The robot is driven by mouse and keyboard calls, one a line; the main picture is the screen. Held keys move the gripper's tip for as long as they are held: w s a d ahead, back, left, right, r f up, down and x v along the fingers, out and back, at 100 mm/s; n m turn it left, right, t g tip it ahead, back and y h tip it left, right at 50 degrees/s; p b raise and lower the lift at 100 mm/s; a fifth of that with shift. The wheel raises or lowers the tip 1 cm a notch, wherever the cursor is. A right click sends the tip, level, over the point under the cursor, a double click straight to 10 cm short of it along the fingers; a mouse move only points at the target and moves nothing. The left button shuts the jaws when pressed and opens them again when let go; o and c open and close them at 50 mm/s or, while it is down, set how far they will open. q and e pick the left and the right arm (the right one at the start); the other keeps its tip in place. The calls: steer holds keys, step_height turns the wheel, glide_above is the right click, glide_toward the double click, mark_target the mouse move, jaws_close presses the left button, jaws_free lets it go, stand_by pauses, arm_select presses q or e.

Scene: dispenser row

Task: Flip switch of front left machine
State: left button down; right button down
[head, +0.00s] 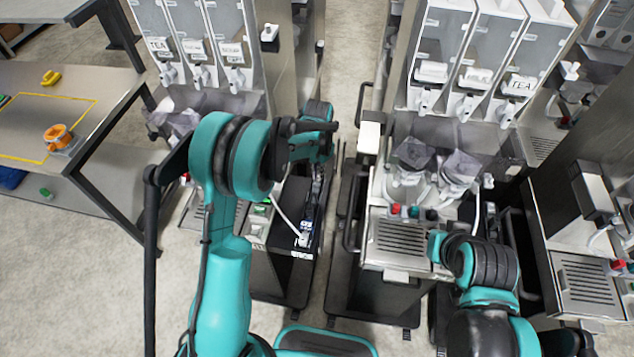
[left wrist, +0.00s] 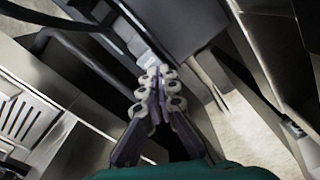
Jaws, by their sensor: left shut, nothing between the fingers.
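The left machine (head: 230,80) has several clear-fronted dispensers with labels such as TEA and a metal lower section. My left arm crosses in front of it and hides much of its middle. My left gripper (head: 311,208) points down by the right side of its lower section. In the left wrist view the fingers (left wrist: 158,82) are shut together with nothing between them. A small pale part (left wrist: 147,56) lies just beyond the fingertips; I cannot tell whether it is the switch or whether they touch. The right gripper is not in view.
A second machine (head: 400,277) stands to the right across a narrow gap, with a drip grate and a red button (head: 395,209). My right arm is in front of it. A table (head: 100,82) at left holds an orange object (head: 58,135) and a yellow one (head: 50,77).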

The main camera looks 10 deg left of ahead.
arm_select(q)
steer(key=shift+r, duration=0.1)
steer(key=shift+r+p, duration=2)
steer(key=shift+r, duration=1.45)
steer(key=s+a+r+n+t+b, duration=0.3)
steer(key=s+r+b, duration=0.4)
steer(key=s, duration=0.4)
steer(key=s+a+f+n+t+b, duration=0.1)
steer(key=s+f+t+b, duration=0.1)
steer(key=s, duration=0.4)
steer(key=s+a+f+n+t+b, duration=0.1)
steer(key=s+f+n+t+b, duration=0.1)
steer(key=s+f+b, duration=0.2)
steer(key=s+b, duration=0.1)
steer(key=s, duration=0.2)
steer(key=shift+s+a+f, duration=0.25)
steer(key=shift+a+f, duration=0.05)
steer(key=shift+a, duration=0.05)
